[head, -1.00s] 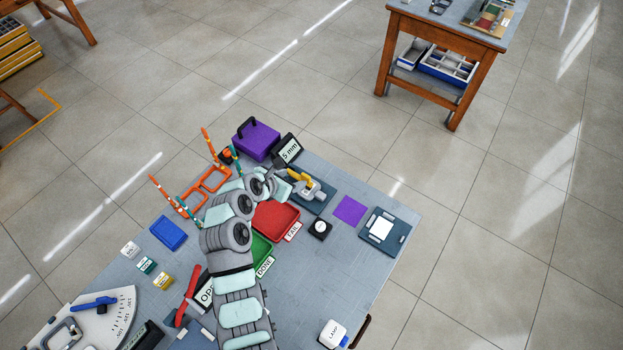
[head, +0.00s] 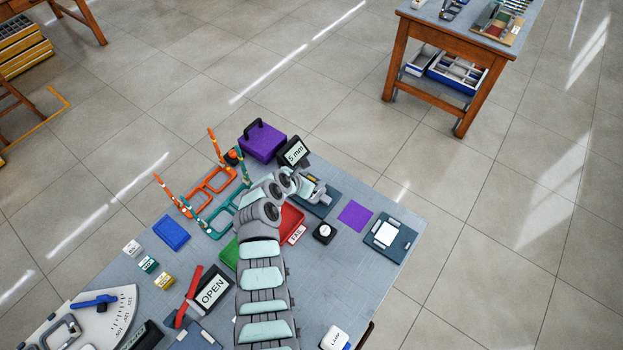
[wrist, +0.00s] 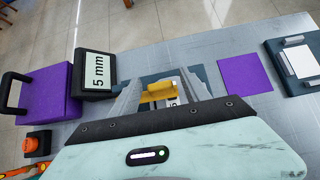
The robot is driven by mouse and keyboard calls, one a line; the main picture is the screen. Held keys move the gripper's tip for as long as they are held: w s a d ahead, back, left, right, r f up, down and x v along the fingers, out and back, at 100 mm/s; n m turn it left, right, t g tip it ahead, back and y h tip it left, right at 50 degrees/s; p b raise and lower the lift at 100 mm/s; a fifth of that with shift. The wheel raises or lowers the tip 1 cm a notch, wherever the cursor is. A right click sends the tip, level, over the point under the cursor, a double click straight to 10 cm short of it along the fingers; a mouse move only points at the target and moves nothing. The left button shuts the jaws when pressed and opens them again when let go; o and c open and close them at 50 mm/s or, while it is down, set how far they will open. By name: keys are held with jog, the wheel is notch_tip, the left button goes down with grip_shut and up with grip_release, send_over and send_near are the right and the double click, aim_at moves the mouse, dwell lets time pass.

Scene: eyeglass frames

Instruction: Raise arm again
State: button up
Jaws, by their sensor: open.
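My gripper (head: 308,187) is at the end of my arm over the dark teal base of a small grey device (head: 323,198) in the head view. In the wrist view my gripper is open, with a yellow part (wrist: 157,94) of the device showing beyond its dark front edge. I cannot tell whether it touches that part. The orange eyeglass frame (head: 212,180) and the teal eyeglass frame (head: 220,220) lie left of my arm, their temples sticking up. My arm hides part of the device.
A 5 mm display (head: 295,153) and a purple box (head: 262,142) stand behind my gripper. The red FAIL tray (head: 291,222) and green tray (head: 229,253) are partly under my arm. A purple square (head: 355,215) lies to the right, with bare table around it.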

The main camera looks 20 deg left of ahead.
jog(key=shift+c, duration=0.4)
grip_shut()
dwell(1.1)
